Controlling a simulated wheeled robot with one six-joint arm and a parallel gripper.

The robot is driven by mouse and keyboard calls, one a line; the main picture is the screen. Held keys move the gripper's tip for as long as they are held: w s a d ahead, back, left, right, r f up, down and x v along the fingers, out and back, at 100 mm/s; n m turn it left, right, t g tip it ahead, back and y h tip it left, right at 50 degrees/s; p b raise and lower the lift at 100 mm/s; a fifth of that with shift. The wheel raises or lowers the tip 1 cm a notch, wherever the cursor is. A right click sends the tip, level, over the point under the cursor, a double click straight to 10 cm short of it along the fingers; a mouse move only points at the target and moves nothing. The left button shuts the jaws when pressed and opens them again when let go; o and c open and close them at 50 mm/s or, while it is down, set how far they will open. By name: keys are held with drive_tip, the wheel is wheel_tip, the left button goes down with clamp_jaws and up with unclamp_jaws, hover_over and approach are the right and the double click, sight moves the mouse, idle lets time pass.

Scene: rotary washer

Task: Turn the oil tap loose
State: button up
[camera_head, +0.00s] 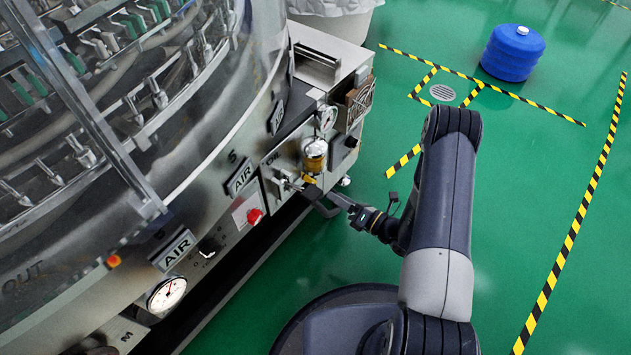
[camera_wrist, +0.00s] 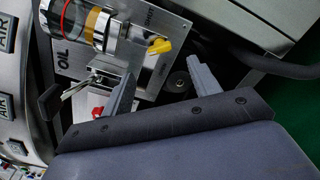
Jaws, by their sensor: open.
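The oil tap is a small yellow handle (camera_wrist: 160,46) at the lower end of the oil cup, on the plate marked OIL, in the wrist view. In the head view a small yellow part (camera_head: 308,179) shows just below the amber oil cup (camera_head: 315,155). My gripper (camera_wrist: 161,69) is open and empty in the wrist view, its two fingers apart, with the yellow handle beyond and between the fingertips. In the head view my gripper (camera_head: 316,190) is close to the panel below the cup. I cannot tell whether a finger touches the tap.
The washer's glass drum fills the left of the head view. A red knob (camera_head: 255,216), a black knob (camera_head: 208,247) and a gauge (camera_head: 167,294) are on its panel. A blue drum (camera_head: 513,52) stands far off on the open green floor. A dark hose (camera_wrist: 262,62) runs at right.

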sight(310, 180)
drive_tip(key=b+x, duration=0.2)
drive_tip(key=x, duration=0.6)
drive_tip(key=shift+w+a, duration=0.2)
drive_tip(key=shift+a, duration=0.1)
drive_tip(key=c, duration=1)
drive_tip(key=shift+n, duration=0.4)
drive_tip(key=shift+n+b, duration=2.25)
drive_tip(key=shift+n, duration=1.95)
